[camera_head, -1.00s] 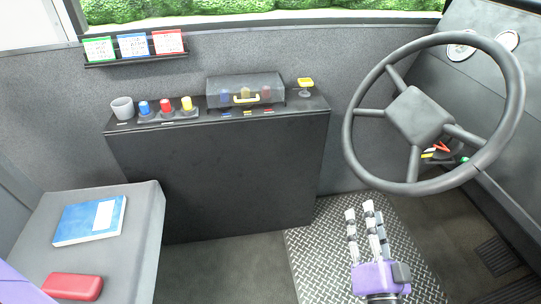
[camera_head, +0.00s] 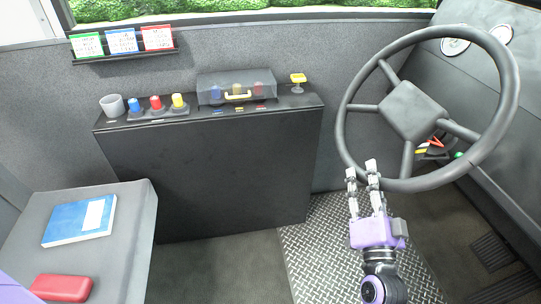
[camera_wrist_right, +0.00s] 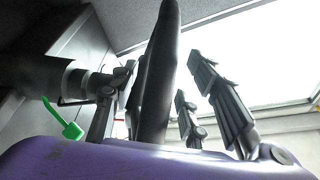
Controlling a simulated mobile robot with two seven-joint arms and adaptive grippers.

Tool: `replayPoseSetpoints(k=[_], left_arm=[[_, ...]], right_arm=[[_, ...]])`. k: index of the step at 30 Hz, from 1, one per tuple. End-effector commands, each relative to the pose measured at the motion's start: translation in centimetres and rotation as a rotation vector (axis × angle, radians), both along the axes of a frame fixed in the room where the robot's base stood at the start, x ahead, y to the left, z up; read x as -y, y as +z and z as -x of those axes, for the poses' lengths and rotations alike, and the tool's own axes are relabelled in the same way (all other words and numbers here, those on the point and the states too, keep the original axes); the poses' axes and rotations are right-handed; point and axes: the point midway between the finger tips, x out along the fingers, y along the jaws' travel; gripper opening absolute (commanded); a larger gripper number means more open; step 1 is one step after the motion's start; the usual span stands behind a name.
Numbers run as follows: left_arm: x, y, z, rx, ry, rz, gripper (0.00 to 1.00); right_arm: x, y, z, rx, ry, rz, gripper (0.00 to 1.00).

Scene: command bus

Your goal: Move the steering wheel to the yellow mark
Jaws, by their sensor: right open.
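The black steering wheel (camera_head: 412,112) fills the right of the head view, with several spokes and a square hub. My purple right gripper (camera_head: 361,170) is at its lower-left rim, fingers pointing up and apart. In the right wrist view the dark rim (camera_wrist_right: 160,75) passes between the open fingers (camera_wrist_right: 165,85), with a gap on the right; I cannot tell whether the left finger touches it. Small yellow, white and red pieces (camera_head: 421,150) show behind the wheel's lower right spoke; I cannot tell which is the yellow mark. My left gripper is out of view.
A dark cabinet (camera_head: 215,180) carries a grey cup (camera_head: 112,105), coloured knobs, a clear-covered box (camera_head: 236,88) and a yellow-topped knob (camera_head: 298,80). A seat (camera_head: 125,215) at left holds a blue book (camera_head: 78,222) and a red case (camera_head: 62,288). A green-tipped piece (camera_head: 457,155) sits behind the wheel.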

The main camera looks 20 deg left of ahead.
Motion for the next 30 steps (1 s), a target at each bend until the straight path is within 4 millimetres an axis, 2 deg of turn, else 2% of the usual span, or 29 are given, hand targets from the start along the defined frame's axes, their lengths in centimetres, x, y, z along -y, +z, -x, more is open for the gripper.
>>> replayPoseSetpoints(k=[4, 13, 22, 26, 30], left_arm=[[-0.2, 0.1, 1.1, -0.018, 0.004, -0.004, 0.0], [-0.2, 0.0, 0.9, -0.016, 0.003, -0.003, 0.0], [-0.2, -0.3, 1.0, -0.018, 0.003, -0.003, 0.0], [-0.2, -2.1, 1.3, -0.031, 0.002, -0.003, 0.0], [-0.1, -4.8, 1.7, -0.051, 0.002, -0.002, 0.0]], right_arm=[[0.0, 0.0, 0.0, 0.0, 0.0, 0.0, 0.4], [0.0, 0.0, 0.0, 0.0, 0.0, 0.001, 0.01], [0.1, -0.4, 0.0, 0.006, -0.001, 0.012, 0.0], [0.5, -2.7, -0.4, 0.044, 0.0, 0.074, 0.0], [1.4, -5.8, -1.0, 0.11, -0.001, 0.175, 0.0]])
